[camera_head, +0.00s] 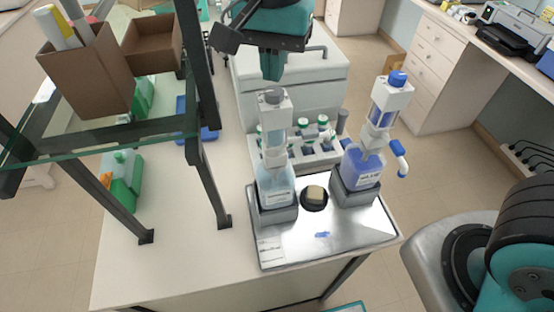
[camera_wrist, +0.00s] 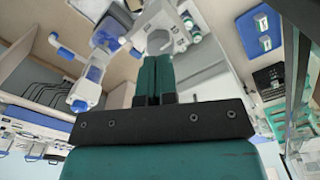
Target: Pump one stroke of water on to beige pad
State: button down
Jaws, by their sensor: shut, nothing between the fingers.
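A beige pad (camera_head: 316,193) sits on a round black holder in the metal tray (camera_head: 285,242), between two pump bottles. The left bottle (camera_head: 277,183) has a grey cap (camera_head: 271,94) and pale, clear contents. The right bottle (camera_head: 361,168) has a blue cap (camera_head: 398,78) and blue contents. Both labels are too small to read. My gripper (camera_head: 271,78) points down just above the grey cap, its teal fingers together and empty. In the wrist view the closed fingertips (camera_wrist: 155,58) reach toward the grey cap (camera_wrist: 160,41). I cannot tell whether they touch it.
A rack of small bottles (camera_head: 305,150) stands behind the pump bottles. A dark-framed glass shelf (camera_head: 110,145) with cardboard boxes (camera_head: 90,75) stands at the left. A blue nozzle (camera_head: 399,158) sticks out right of the right bottle. The bench front left (camera_head: 180,265) is clear.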

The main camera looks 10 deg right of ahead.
jog(key=shift+r, duration=0.15)
notch_tip(320, 180, up, 5)
jog(key=p, duration=0.4)
jog(key=shift+p, duration=0.3)
jog(key=shift+d+f, duration=0.1)
jog(key=shift+f, duration=0.2)
jog(key=s+d+f+n+y+b, duration=0.2)
jog(key=s+d+f+n+b, duration=0.1)
jog(key=s+f+n+b, duration=0.3)
jog(key=s+d+f+n+y+b, duration=0.2)
jog(key=s+d+f+n+b, duration=0.1)
jog(key=s+f+n+b, duration=0.4)
jog(key=shift+s+d+f+b, duration=0.15)
jog(key=shift+s+f+b, duration=0.7)
jog(key=shift+s+b, duration=0.1)
